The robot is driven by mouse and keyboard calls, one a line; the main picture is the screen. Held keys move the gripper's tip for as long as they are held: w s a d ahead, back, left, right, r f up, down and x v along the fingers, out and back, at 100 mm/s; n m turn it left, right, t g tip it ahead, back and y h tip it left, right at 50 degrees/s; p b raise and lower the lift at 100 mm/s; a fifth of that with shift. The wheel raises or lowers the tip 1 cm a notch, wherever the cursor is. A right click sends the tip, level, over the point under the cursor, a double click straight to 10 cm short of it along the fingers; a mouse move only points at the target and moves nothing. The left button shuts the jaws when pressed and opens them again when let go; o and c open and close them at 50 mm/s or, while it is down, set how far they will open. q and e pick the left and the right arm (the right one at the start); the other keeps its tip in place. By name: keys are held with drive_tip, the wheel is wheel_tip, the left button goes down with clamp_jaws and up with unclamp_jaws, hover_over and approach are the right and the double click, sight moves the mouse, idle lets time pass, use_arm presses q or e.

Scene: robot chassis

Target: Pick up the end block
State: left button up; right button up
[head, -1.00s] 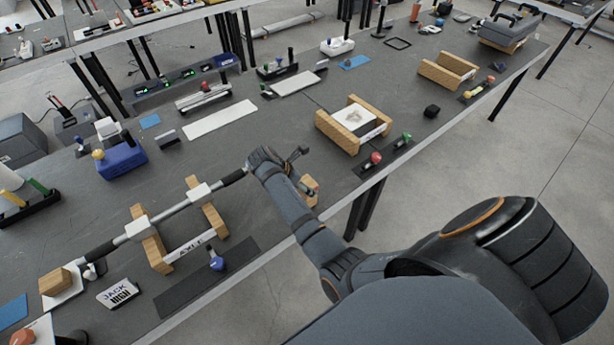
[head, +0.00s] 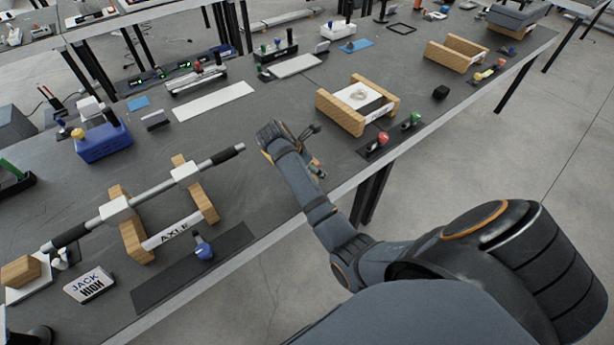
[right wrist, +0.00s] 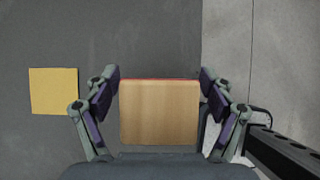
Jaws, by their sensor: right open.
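A wooden block (right wrist: 160,112) with a thin red upper edge sits between the two fingers of my right gripper (right wrist: 158,78) in the right wrist view. The fingers are open, with narrow gaps on both sides of the block. In the head view my right gripper (head: 290,148) is low over the bench near its front edge, right of the axle's tip. The arm largely hides the block there. Another wooden block (head: 20,271) sits on a white plate at the axle's left end. My left gripper is not in view.
The axle (head: 150,192) rests on a wooden stand (head: 130,232) labelled AXLE. A yellow square (right wrist: 53,91) lies left of the gripper in the wrist view. A wooden cradle (head: 340,115) and red and green knobs (head: 383,138) lie to the right. The bench's front edge is close.

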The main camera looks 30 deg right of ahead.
drive_tip(key=shift+c, duration=0.4)
drive_tip(key=c, duration=1.3)
